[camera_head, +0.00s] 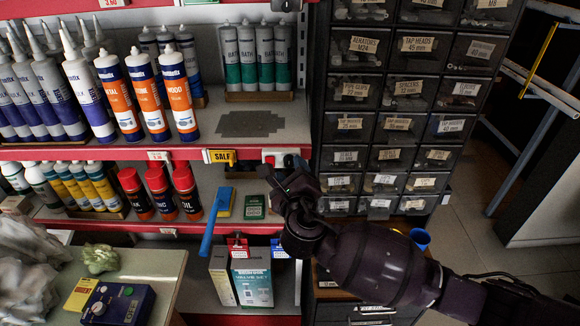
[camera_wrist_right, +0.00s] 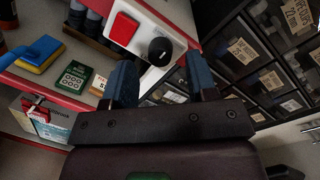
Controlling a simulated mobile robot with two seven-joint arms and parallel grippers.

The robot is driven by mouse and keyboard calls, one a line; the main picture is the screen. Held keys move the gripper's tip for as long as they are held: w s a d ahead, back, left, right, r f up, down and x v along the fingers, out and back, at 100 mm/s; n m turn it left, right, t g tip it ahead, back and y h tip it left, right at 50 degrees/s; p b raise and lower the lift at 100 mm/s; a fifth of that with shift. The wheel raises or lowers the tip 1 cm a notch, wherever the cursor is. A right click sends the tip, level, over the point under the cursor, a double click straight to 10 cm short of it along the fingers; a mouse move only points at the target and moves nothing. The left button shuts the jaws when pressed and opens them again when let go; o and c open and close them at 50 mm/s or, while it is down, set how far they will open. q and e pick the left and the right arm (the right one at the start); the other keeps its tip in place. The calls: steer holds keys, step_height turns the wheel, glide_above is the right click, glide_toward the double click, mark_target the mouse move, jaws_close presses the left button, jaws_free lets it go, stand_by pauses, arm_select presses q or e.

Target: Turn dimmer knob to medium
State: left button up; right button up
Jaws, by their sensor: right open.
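The dimmer is a white box (camera_wrist_right: 136,36) on the red shelf edge, with a red rocker switch (camera_wrist_right: 123,28) and a round black knob (camera_wrist_right: 160,51). In the head view the white box (camera_head: 284,155) shows on the shelf edge, partly covered by my right gripper (camera_head: 283,176). In the right wrist view my right gripper (camera_wrist_right: 162,78) is open and empty. Its two dark blue fingers point toward the box, one on either side of the knob in the picture. I see no contact with the knob. My left gripper is not in view.
A blue-handled yellow brush (camera_head: 222,203) and a green box (camera_head: 255,206) lie on the lower shelf near the gripper. Sealant tubes (camera_head: 138,92) stand on the left. A dark drawer cabinet (camera_head: 395,110) stands close on the right.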

steer(key=shift+w+a, duration=0.1)
steer(key=shift+w, duration=0.85)
steer(key=c, duration=0.9)
